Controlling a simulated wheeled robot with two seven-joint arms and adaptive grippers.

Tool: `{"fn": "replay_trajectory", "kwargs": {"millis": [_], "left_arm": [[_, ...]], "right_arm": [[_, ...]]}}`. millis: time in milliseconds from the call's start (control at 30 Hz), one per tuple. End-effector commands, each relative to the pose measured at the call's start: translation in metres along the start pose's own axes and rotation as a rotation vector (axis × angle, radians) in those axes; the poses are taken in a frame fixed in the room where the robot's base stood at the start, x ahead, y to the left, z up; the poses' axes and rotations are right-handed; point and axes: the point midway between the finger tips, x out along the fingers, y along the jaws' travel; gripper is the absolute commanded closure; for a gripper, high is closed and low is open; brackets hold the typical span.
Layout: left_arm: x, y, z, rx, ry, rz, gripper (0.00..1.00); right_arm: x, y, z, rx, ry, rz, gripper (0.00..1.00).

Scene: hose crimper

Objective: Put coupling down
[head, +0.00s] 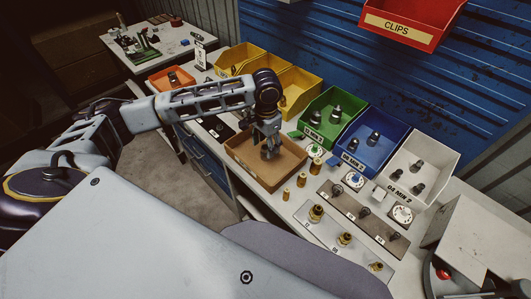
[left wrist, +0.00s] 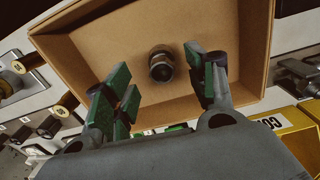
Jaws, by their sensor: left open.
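My left gripper (head: 268,150) reaches down into the brown cardboard box (head: 240,160) on the bench. In the left wrist view its green-padded fingers (left wrist: 165,88) are spread apart and empty. A dark metal coupling (left wrist: 161,66) rests in the box on its bare floor, beyond the fingertips and in the gap between them, with no finger seen touching it. The box also shows in the left wrist view (left wrist: 251,45). In the head view the coupling is mostly hidden by the gripper. My right gripper is out of view.
Yellow bins (head: 316,88), a green bin (head: 348,103), a blue bin (head: 398,130) and a white bin (head: 449,165) line the back. Brass fittings (head: 301,180) stand right of the box. A red CLIPS bin (head: 430,35) hangs above. Grey plates with fittings lie in front.

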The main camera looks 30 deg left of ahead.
Motion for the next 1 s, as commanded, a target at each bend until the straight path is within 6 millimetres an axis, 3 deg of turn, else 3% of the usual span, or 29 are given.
{"fn": "replay_trajectory", "kwargs": {"millis": [167, 600, 1000], "left_arm": [[0.006, -0.001, -0.001, -0.001, -0.001, 0.000, 0.44], [0.049, -0.003, -0.003, 0.000, 0.000, -0.001, 0.44], [0.052, -0.002, -0.003, 0.001, 0.000, -0.001, 0.44]], "right_arm": [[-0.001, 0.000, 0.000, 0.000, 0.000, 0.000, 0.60], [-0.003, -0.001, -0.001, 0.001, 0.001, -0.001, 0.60], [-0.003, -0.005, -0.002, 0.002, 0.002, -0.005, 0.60]]}}
